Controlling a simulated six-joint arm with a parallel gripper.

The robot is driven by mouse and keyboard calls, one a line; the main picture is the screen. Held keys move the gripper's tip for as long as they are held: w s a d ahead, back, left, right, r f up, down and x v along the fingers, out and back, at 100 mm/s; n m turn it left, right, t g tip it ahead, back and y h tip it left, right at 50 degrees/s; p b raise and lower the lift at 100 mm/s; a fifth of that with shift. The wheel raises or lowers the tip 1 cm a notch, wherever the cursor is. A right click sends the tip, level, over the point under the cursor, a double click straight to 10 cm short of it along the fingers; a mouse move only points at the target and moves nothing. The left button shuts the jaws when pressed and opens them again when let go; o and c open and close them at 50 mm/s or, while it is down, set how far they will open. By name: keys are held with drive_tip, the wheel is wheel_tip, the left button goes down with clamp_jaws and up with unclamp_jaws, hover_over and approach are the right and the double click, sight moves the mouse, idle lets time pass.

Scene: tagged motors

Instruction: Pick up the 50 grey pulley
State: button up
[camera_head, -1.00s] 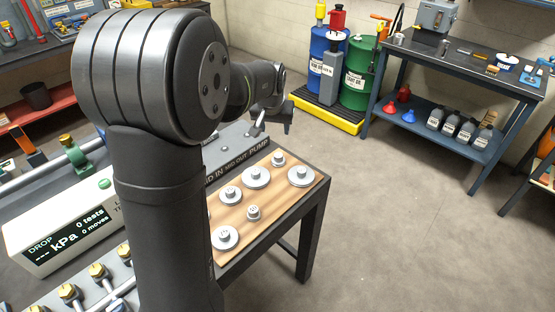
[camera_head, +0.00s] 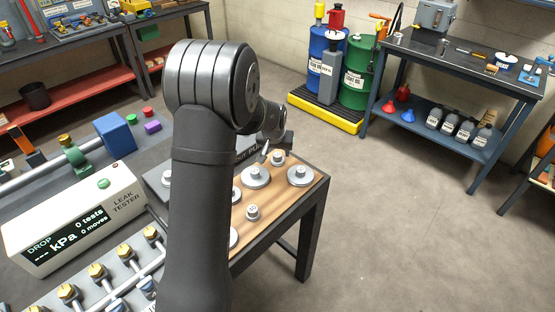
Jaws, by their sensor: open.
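Several grey pulleys with raised hubs stand on a wooden board (camera_head: 280,210). A large one (camera_head: 257,178) is in the middle, another large one (camera_head: 300,177) at the right, a small one (camera_head: 278,159) at the back, and a small one (camera_head: 252,213) nearer the front. Two more, one at the left (camera_head: 236,194) and one at the front (camera_head: 234,239), are partly hidden behind my arm. The size marks are too small to read, so I cannot tell which is the 50. My gripper (camera_head: 276,150) is open and empty, above the back of the board near the small back pulley.
The board lies at the right end of the bench, by its edge. A leak tester box (camera_head: 75,222), brass-topped fittings (camera_head: 97,270), a blue block (camera_head: 115,133) and a green valve (camera_head: 86,147) are on the left. Drums and another bench stand far behind.

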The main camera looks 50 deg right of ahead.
drive_tip(key=shift+x, duration=1.25)
drive_tip(key=c, duration=1.1)
drive_tip(key=shift+r, duration=0.1)
